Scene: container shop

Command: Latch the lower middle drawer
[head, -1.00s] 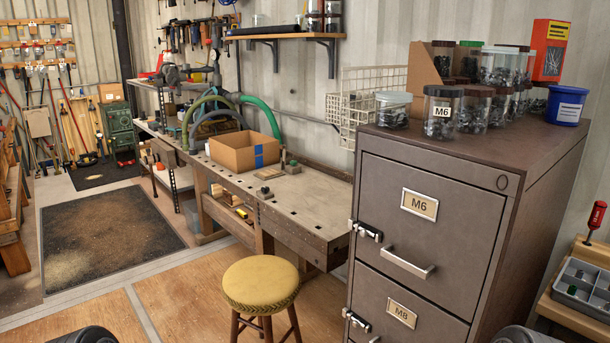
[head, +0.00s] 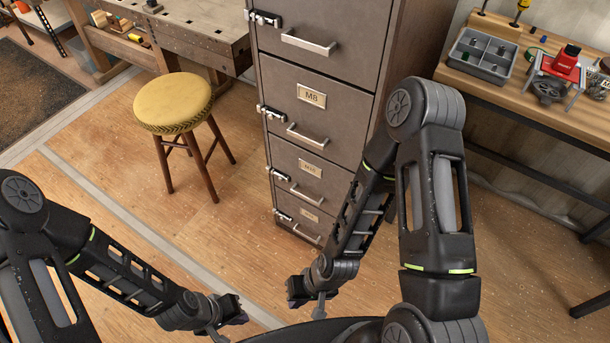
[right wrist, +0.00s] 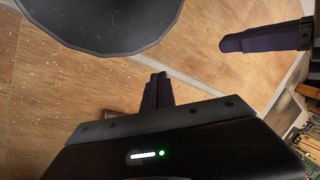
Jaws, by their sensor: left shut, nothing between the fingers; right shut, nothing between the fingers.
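The grey-brown drawer cabinet (head: 330,60) stands upright in the middle of the head view. The lower middle drawer (head: 322,176), third from the top, looks flush with the cabinet front. Its small latch (head: 279,175) sits at the drawer's left edge; I cannot tell whether it is fastened. My right gripper (head: 319,307) is shut and empty, low in front of the cabinet and apart from it; its fingers (right wrist: 157,91) show together in the right wrist view. My left gripper (head: 236,317) is shut and empty at the lower middle, also apart from the cabinet.
A yellow-topped stool (head: 174,102) stands left of the cabinet, near the workbench (head: 180,30). On the right, a wooden table (head: 500,84) holds a grey compartment tray (head: 482,55) and a red tool (head: 566,60). The floor before the cabinet is clear.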

